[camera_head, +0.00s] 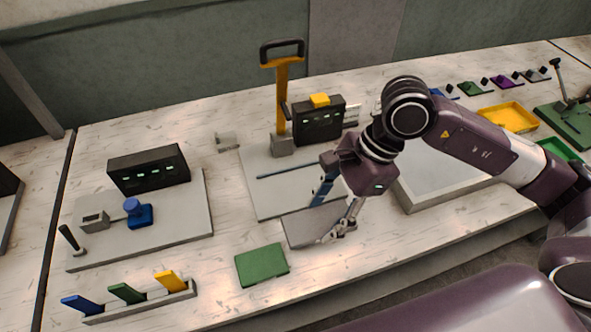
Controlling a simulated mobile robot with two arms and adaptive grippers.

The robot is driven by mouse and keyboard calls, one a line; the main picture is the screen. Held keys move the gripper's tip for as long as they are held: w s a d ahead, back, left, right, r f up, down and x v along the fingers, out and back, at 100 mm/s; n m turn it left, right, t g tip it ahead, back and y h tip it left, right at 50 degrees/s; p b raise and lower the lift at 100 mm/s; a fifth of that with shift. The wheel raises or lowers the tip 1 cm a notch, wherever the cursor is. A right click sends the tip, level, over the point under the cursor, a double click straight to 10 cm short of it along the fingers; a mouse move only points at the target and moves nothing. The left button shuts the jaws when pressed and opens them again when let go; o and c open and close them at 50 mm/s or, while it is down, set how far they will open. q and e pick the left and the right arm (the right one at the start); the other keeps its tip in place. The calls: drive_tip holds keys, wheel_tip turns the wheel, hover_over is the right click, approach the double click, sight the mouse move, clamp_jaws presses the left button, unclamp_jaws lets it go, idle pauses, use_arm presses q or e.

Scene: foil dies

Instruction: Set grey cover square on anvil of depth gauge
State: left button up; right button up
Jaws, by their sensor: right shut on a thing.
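The grey cover (299,228) is a flat dark grey plate near the front edge of the base plate with the yellow lever. My right gripper (322,221) reaches down over it from the right. Its fingers are shut on the cover, one at the far side and one at the near side. I cannot tell whether the cover touches the surface below. A gauge-like station on the left has a grey base (180,229), a dark display box (148,168) and a blue knobbed piece (139,213). I cannot tell for certain which part is the anvil. My left gripper is not in view.
A green plate (262,265) lies left of the cover. A rack (140,303) with blue, green and yellow tabs stands at front left. An upright yellow lever (282,100) and dark box (318,121) stand behind. A grey tray (412,200) and yellow tray (507,117) are right.

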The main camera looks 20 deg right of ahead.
drive_tip(key=p, duration=0.4)
hover_over(294, 184)
drive_tip(key=s+d, duration=0.1)
drive_tip(key=d, duration=0.1)
drive_tip(key=shift+a+r, duration=0.15)
drive_tip(key=shift+a, duration=0.1)
drive_tip(key=shift+w, duration=0.55)
wheel_tip(294, 184, down, 4)
drive_tip(key=shift+s+r+p, duration=0.1)
drive_tip(key=shift+r+p, duration=0.15)
drive_tip(key=shift+p, duration=0.95)
drive_tip(key=shift+f+b, duration=0.8)
drive_tip(key=shift+b, duration=0.15)
drive_tip(key=o, duration=1.3)
drive_tip(key=shift+c, duration=0.2)
